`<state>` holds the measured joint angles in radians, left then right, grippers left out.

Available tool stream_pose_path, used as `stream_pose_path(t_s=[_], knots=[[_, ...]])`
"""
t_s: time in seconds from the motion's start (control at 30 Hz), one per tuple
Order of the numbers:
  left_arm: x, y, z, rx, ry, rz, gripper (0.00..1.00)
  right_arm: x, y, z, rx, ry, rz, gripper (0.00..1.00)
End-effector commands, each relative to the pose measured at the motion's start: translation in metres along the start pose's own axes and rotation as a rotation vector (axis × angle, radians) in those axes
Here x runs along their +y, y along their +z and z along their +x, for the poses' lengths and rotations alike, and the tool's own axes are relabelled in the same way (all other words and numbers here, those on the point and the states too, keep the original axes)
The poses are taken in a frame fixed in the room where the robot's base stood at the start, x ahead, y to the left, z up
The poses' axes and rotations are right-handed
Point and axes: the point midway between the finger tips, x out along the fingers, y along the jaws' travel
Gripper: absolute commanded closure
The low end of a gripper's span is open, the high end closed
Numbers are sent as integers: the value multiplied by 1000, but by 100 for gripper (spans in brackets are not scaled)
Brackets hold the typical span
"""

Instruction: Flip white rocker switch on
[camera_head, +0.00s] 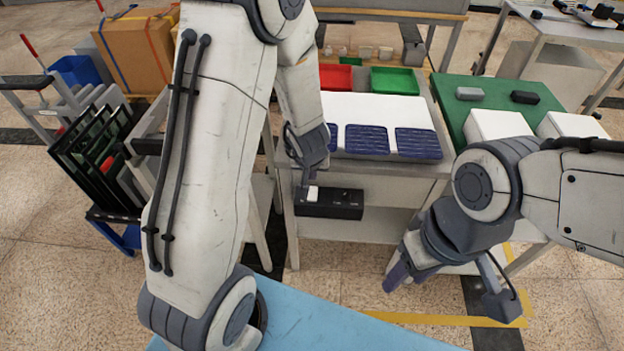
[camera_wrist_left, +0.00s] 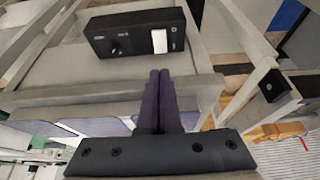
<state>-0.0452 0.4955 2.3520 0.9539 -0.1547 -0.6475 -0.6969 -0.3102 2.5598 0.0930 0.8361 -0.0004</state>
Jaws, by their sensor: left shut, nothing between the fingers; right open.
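A black switch box (camera_head: 345,205) is on the front of the workbench, below its top. The white rocker switch (camera_head: 312,194) sits at the box's left end in the head view. My left gripper (camera_head: 306,178) is just above the rocker in the head view. Its fingers (camera_wrist_left: 160,74) are shut together and empty, with tips near the box's edge; contact cannot be told. My right gripper (camera_head: 396,278) is open, low and right of the box.
The bench top holds a white surface with dark blue sheets (camera_head: 366,139), a red bin (camera_head: 336,77) and a green bin (camera_head: 394,80). A rack with dark panels (camera_head: 95,160) stands left. A green mat (camera_head: 480,93) covers the right table.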

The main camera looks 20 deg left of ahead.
Motion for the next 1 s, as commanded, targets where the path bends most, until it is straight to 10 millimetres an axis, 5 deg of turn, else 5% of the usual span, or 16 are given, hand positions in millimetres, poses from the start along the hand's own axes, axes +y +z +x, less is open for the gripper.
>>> stream_pose_path(t_s=[0.2,0.5,1.0], knots=[[0,4,56,-2,0,-1,100,3,2,40,0,0,0,50],[0,3,107,-2,1,0,100,5,4,71,0,0,0,50],[0,1,120,-1,1,0,100,6,4,77,0,0,0,50]])
